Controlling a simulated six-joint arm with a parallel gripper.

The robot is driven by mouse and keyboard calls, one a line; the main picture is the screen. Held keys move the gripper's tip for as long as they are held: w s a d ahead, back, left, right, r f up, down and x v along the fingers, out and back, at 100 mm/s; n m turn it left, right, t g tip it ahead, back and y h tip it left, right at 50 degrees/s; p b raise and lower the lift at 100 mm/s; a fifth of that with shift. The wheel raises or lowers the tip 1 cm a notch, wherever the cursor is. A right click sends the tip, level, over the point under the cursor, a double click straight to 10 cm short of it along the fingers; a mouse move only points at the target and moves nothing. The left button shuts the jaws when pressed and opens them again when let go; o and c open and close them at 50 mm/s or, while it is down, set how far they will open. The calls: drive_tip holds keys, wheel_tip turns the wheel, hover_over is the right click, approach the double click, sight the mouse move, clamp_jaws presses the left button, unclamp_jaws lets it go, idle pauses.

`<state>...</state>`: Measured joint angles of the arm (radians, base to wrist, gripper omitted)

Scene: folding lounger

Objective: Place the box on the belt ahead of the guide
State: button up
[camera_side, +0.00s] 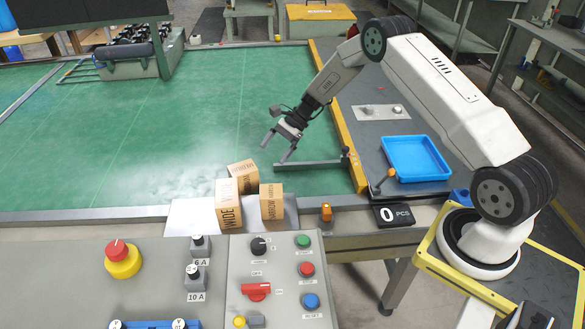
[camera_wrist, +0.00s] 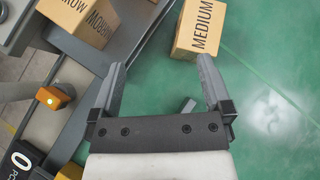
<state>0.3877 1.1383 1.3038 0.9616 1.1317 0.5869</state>
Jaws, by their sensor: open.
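Three tan cardboard boxes stand close together at the belt's near edge. The MEDIUM box (camera_side: 243,173) is behind the WIDE box (camera_side: 229,207) and the NARROW box (camera_side: 271,205). The wrist view shows the MEDIUM box (camera_wrist: 198,28) against the green belt and part of the NARROW box (camera_wrist: 80,18). The green belt (camera_side: 120,150) fills the left and middle. The guide (camera_side: 310,163), a grey bar, reaches over the belt from its right edge. My gripper (camera_side: 274,153) is open and empty above the belt, near the guide's free end and apart from the boxes.
A yellow rail (camera_side: 338,125) edges the belt on the right. Beyond it are a blue tray (camera_side: 416,160) and a counter reading 0 (camera_side: 392,215). A control panel (camera_side: 270,285) fills the front. The belt left of my gripper is clear.

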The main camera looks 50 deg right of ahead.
drive_tip(key=s+a+r+n+h, duration=0.2)
drive_tip(key=s+r+n+h, duration=0.1)
drive_tip(key=s+n, duration=0.3)
drive_tip(key=s+a+r+n+h, duration=0.3)
drive_tip(key=s+r+n, duration=0.2)
drive_tip(key=s, duration=0.5)
drive_tip(key=s+a+r+n+h, duration=0.2)
drive_tip(key=s+r+n+h, duration=0.1)
drive_tip(key=s+n, duration=0.4)
drive_tip(key=shift+s+a+r+h, duration=0.3)
drive_tip(key=shift+s+r, duration=0.55)
drive_tip(key=shift+s, duration=0.2)
